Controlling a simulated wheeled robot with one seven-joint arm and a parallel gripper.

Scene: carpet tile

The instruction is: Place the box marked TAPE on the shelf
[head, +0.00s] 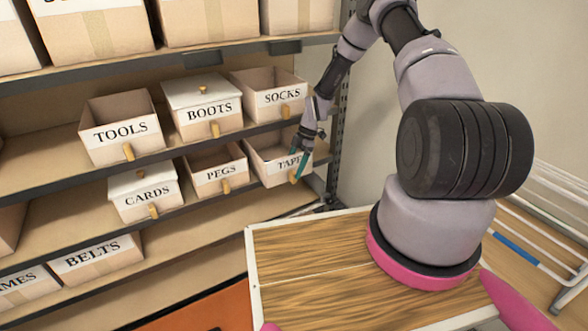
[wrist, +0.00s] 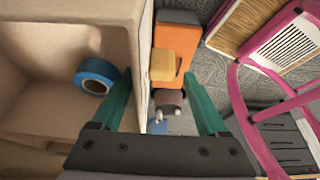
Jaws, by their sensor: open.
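The open-topped box marked TAPE (head: 274,174) stands at the right end of a middle shelf, beside the PEGS box. Its white label is partly covered by my gripper (head: 301,164). My gripper is open, with teal fingers pointing down at the box's front. In the wrist view, the box (wrist: 40,38) fills the left side, with a blue tape roll (wrist: 96,76) inside. Its front wall lies between the fingers of my gripper (wrist: 162,105), left finger on the inner side, right finger outside. Whether they touch the wall is unclear. The shelf (head: 215,214) is light wood with a dark edge.
The PEGS box (head: 218,175) and CARDS box (head: 140,195) stand to the left on the same level. TOOLS, BOOTS and SOCKS (head: 281,97) boxes stand on the shelf above. A metal upright (head: 336,135) is close on the right. A wood-topped surface (head: 310,262) is in front.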

